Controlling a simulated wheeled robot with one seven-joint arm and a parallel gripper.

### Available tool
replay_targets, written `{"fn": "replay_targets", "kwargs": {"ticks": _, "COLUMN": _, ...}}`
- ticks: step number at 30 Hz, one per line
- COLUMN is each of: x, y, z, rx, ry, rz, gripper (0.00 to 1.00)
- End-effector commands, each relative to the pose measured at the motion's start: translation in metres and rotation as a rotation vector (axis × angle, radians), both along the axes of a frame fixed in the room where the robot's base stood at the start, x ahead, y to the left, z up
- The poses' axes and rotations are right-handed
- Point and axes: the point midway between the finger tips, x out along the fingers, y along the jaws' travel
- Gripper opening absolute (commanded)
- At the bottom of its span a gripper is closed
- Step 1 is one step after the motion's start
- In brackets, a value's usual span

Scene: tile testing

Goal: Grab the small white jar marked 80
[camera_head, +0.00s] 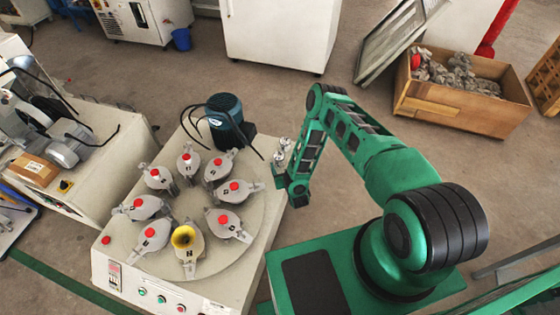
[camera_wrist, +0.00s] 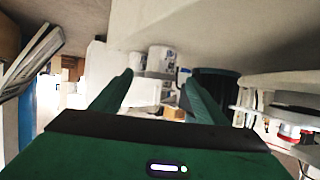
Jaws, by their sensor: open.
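In the head view, small pale items (camera_head: 282,143) stand at the right edge of the machine top, close to my gripper (camera_head: 279,168); these look like the same jars. My gripper (camera_wrist: 158,82) is open in the wrist view, with one green finger on each side and nothing clearly held. The jars appear beyond the fingertips; the exact gap cannot be told.
A wooden crate (camera_head: 455,112) stands on the floor at back right.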

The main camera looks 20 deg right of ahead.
Motion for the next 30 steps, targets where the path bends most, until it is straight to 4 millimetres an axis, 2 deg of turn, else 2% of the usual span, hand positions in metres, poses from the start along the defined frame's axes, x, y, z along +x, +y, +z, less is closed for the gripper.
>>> {"fn": "replay_targets", "kwargs": {"ticks": 3, "x": 0.014, "y": 0.000, "z": -0.006, "rx": -0.001, "ry": -0.001, "rz": 0.001, "gripper": 0.68}}
{"fn": "replay_targets", "kwargs": {"ticks": 10, "x": 0.027, "y": 0.000, "z": -0.011, "rx": -0.001, "ry": 0.001, "rz": 0.002, "gripper": 0.68}}
{"fn": "replay_targets", "kwargs": {"ticks": 19, "x": 0.063, "y": 0.000, "z": -0.026, "rx": -0.001, "ry": 0.000, "rz": 0.000, "gripper": 0.68}}
{"fn": "replay_targets", "kwargs": {"ticks": 29, "x": 0.068, "y": 0.000, "z": -0.029, "rx": -0.001, "ry": 0.002, "rz": 0.000, "gripper": 0.68}}
{"fn": "replay_targets", "kwargs": {"ticks": 30, "x": 0.068, "y": 0.000, "z": -0.028, "rx": -0.001, "ry": 0.002, "rz": 0.000, "gripper": 0.58}}
